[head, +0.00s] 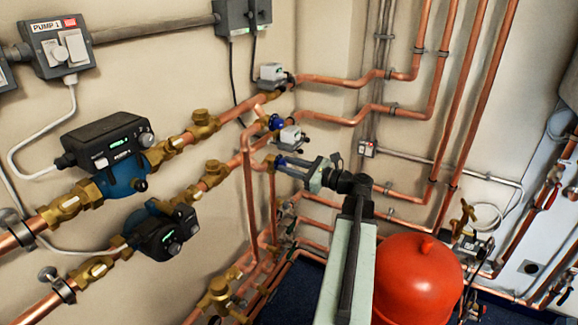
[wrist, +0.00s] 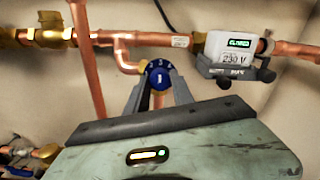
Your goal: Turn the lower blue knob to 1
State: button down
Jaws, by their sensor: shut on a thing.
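The lower blue knob (wrist: 158,75) sits at the end of a short copper elbow in the wrist view. Small white numerals show along its upper rim, too blurred to read surely. My gripper (wrist: 157,84) is shut on this knob, with one grey finger on each side of it. In the head view my gripper (head: 281,161) reaches left to the pipework, and its fingers largely hide the lower knob. The upper blue knob (head: 275,122) shows above it, clear of my gripper.
Two pumps (head: 110,150) are on the left wall. A red vessel (head: 415,280) stands at lower right, beside my arm.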

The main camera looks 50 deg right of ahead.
jog(key=n, duration=0.7)
jog(key=shift+n, duration=0.4)
jog(key=n, duration=0.3)
jog(key=shift+n, duration=2.1)
jog(key=c, duration=1.1)
grip_release()
jog(key=shift+s, duration=0.1)
